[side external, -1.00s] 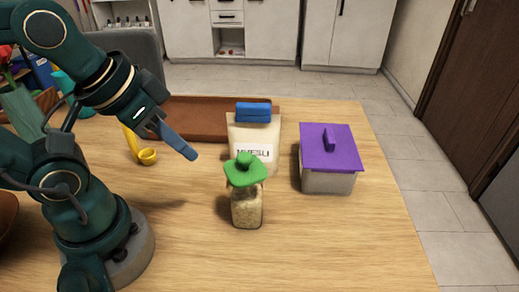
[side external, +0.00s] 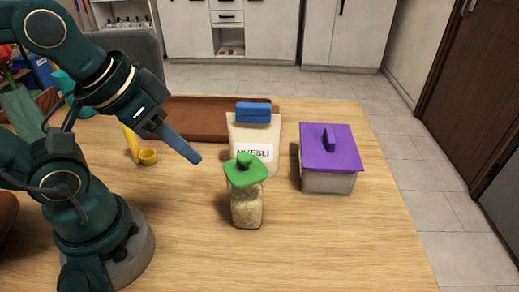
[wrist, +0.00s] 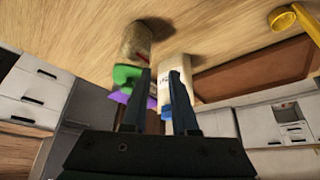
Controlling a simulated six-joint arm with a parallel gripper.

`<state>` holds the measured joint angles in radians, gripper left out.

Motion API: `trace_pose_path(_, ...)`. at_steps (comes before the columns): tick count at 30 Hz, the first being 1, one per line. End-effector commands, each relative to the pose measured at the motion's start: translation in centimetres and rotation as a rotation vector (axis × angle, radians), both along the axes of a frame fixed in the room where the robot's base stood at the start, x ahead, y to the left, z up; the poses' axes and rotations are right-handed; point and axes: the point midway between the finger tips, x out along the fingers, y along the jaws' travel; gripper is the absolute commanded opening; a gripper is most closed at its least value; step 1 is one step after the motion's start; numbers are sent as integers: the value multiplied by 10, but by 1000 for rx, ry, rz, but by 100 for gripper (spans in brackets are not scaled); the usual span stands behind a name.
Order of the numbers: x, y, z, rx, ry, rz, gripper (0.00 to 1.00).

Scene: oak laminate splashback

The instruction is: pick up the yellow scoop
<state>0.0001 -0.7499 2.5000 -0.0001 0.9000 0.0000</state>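The yellow scoop (side external: 148,157) lies on the wooden table in the side view, close to my arm, its handle partly hidden behind my gripper and wrist. In the wrist view the scoop (wrist: 283,18) shows at the top right corner, cut by the frame edge. My gripper (side external: 197,159) is in the air over the table, to the right of the scoop and angled down to the right. In the wrist view my gripper (wrist: 160,73) has its two fingers apart with nothing held between them.
A jar with a green lid (side external: 245,171), a muesli bag (side external: 243,133) with a blue clip, and a box with a purple lid (side external: 328,148) stand right of my gripper. A brown tray (side external: 190,118) lies behind. The front of the table is clear.

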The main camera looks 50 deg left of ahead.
Motion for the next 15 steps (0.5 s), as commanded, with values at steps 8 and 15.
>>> trace_pose_path(8,0,0,0,0,0,0,62)
trace_pose_path(15,1,0,10,0,-4,0,62)
